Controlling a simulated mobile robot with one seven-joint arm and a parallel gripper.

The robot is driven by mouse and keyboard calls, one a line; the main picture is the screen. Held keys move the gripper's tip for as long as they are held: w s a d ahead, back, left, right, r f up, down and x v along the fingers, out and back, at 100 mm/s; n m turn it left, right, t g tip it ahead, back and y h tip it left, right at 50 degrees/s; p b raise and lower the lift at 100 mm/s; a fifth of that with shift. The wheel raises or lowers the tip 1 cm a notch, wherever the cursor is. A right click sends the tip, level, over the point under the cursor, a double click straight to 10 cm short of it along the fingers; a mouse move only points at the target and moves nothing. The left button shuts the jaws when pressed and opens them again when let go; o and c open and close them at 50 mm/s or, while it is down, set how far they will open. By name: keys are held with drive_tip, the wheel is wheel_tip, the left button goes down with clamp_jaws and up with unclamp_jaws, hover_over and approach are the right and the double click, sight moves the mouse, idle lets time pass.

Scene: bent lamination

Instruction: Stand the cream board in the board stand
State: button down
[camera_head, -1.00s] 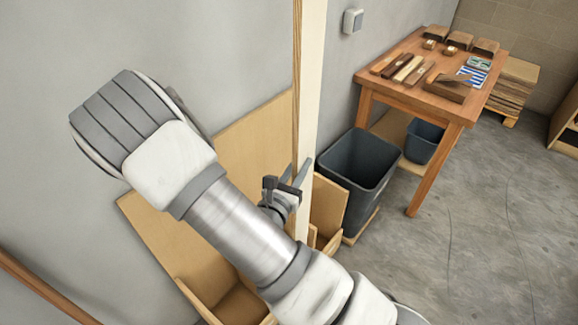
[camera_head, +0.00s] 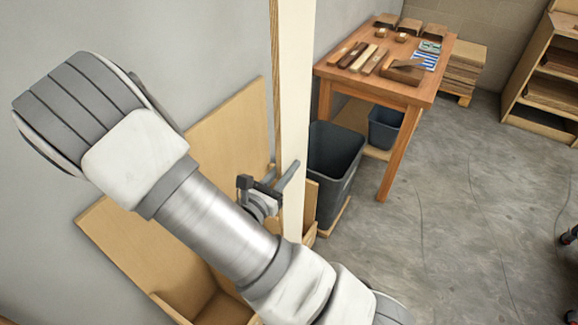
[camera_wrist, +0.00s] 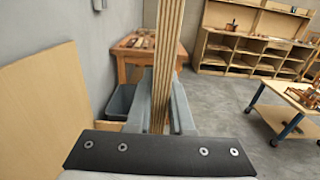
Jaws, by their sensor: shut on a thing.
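The cream board (camera_head: 297,110) is tall, narrow and upright, with a cream face and a layered plywood edge. In the wrist view its layered edge (camera_wrist: 168,60) runs up from between the fingers. My gripper (camera_head: 284,187) is shut on the board, partly hidden behind it; in the wrist view the fingers (camera_wrist: 160,112) lie on either side. A light wooden stand (camera_head: 185,290) with a tall back panel is against the wall, partly hidden behind my arm. I cannot tell whether the board's lower end is inside it.
A dark bin (camera_head: 335,165) stands just right of the board. Behind it is a wooden table (camera_head: 385,85) with small wood blocks and tools. Shelves (camera_wrist: 250,45) and a cart (camera_wrist: 290,105) stand further right. The concrete floor (camera_head: 470,200) between is open.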

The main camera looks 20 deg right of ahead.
drive_tip(key=f+b, duration=0.1)
drive_tip(key=w+f, duration=0.1)
drive_tip(key=a+f+b, duration=0.1)
drive_tip(key=shift+w+f+b, duration=0.25)
drive_tip(key=shift+b, duration=0.05)
drive_tip(key=shift+w+a+b, duration=0.65)
drive_tip(key=shift+w+a, duration=3.8)
drive_tip(key=shift+w, duration=2.3)
wheel_tip(320, 180, down, 19)
drive_tip(key=b, duration=1.2)
drive_tip(key=shift+f+b, duration=1.15)
drive_tip(key=shift+f, duration=0.4)
drive_tip(key=shift+w+a+r, duration=0.1)
drive_tip(key=shift+n, duration=0.3)
drive_tip(key=shift+w+a+b, duration=0.25)
drive_tip(key=shift+w+a, duration=0.4)
drive_tip(key=shift+w, duration=0.35)
drive_tip(key=shift+w+a+b, duration=0.25)
drive_tip(key=shift+w+a, duration=0.4)
drive_tip(key=shift+w, duration=0.3)
